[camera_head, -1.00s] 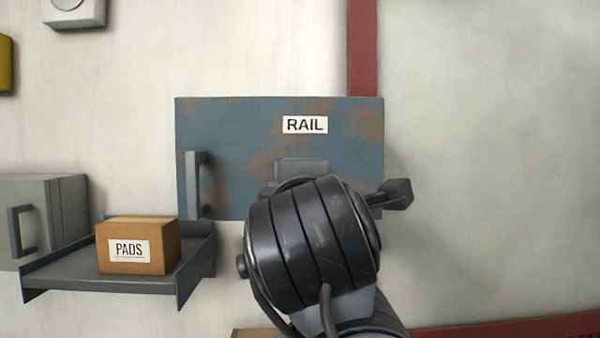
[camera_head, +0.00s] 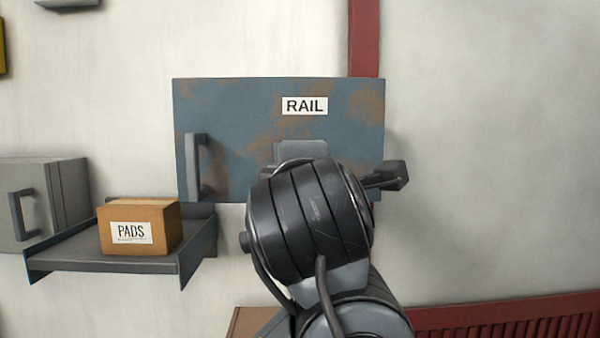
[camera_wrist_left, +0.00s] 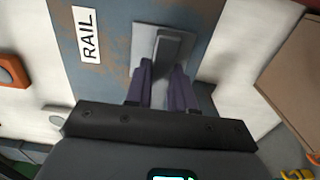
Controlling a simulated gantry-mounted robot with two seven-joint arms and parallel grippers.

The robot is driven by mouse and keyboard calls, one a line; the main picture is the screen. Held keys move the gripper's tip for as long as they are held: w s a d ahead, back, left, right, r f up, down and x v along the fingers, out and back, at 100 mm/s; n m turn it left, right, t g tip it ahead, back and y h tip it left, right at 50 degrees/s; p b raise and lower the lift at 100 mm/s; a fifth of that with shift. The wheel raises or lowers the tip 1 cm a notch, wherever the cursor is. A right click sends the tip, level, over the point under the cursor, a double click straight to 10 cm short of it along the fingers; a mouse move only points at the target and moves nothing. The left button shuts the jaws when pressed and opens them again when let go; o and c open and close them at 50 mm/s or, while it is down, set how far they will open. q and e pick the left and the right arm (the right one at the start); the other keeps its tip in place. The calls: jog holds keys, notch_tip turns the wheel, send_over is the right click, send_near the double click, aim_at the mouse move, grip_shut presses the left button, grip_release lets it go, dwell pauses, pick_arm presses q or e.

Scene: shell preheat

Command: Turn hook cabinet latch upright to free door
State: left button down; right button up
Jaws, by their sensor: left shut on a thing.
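The blue, rusty cabinet (camera_head: 235,125) marked RAIL hangs on the wall in the head view. Its grey latch plate (camera_head: 302,152) shows just above my left wrist, which hides the latch lever there. In the left wrist view the grey latch lever (camera_wrist_left: 172,47) stands out from its plate (camera_wrist_left: 145,37). The purple fingers of my left gripper (camera_wrist_left: 163,75) are at the lever, one on each side, and shut on it. The lever's far end and its exact angle are hard to tell. My right gripper is in neither view.
A grey handle (camera_head: 196,166) is on the cabinet's left side. At lower left, a PADS carton (camera_head: 140,228) sits on a grey shelf (camera_head: 100,262) beside a grey box (camera_head: 45,195). A red strip (camera_head: 364,40) runs up behind the cabinet. The wall at right is clear.

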pick_arm(q)
jog(key=shift+f, duration=0.1)
jog(key=shift+m+b, duration=5.25)
jog(key=shift+m, duration=3.75)
jog(key=c, duration=1)
grip_release()
jog(key=shift+o, duration=0.2)
